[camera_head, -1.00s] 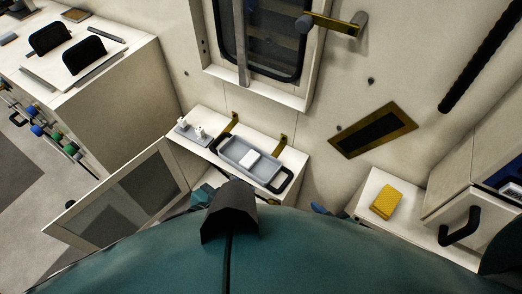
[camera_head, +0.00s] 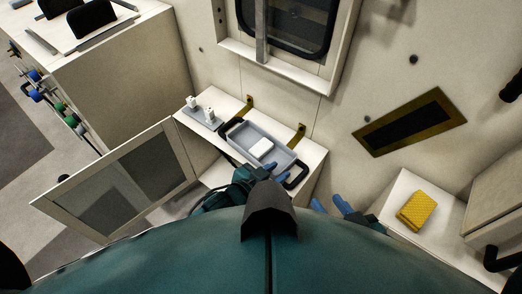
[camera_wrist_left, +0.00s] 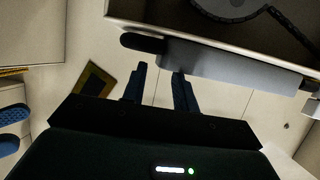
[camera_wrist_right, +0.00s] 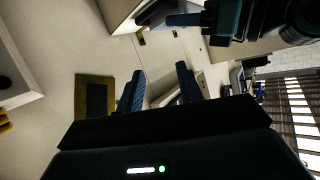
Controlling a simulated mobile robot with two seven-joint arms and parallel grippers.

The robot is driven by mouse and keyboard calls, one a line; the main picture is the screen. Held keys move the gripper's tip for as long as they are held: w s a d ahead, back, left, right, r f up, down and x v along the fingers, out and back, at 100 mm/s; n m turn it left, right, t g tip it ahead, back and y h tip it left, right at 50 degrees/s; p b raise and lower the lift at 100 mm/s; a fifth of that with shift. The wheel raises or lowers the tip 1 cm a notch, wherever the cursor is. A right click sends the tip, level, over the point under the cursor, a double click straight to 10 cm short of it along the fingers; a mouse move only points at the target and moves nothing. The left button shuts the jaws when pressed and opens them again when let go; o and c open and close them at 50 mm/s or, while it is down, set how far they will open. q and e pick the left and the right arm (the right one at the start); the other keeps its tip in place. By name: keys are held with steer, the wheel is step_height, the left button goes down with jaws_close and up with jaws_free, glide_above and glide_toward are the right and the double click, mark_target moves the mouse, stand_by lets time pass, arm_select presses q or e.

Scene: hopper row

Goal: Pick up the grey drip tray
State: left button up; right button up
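The grey drip tray (camera_head: 279,157) sits on a white ledge, with a black handle at each end and a white block (camera_head: 261,147) in it. Its grey side and black handles also show in the left wrist view (camera_wrist_left: 215,62). My left gripper (camera_head: 264,170) is at the tray's near side, towards its right handle. Its fingers (camera_wrist_left: 158,80) are apart with nothing between them; contact with the tray cannot be told. My right gripper (camera_head: 331,204) is open and empty, right of the ledge and apart from the tray. Its fingers show apart in the right wrist view (camera_wrist_right: 159,80).
A grey plate with small white fittings (camera_head: 201,112) stands left of the tray. Brass brackets (camera_head: 297,133) are on the wall behind it. An open cabinet door (camera_head: 118,178) juts out at left.

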mark_target(288, 166)
arm_select(q)
steer(key=b+x, duration=0.1)
steer(key=x, duration=0.4)
steer(key=shift+d, duration=0.15)
steer(key=shift+c, duration=0.2)
jaws_close()
steer(key=shift+r, duration=0.1)
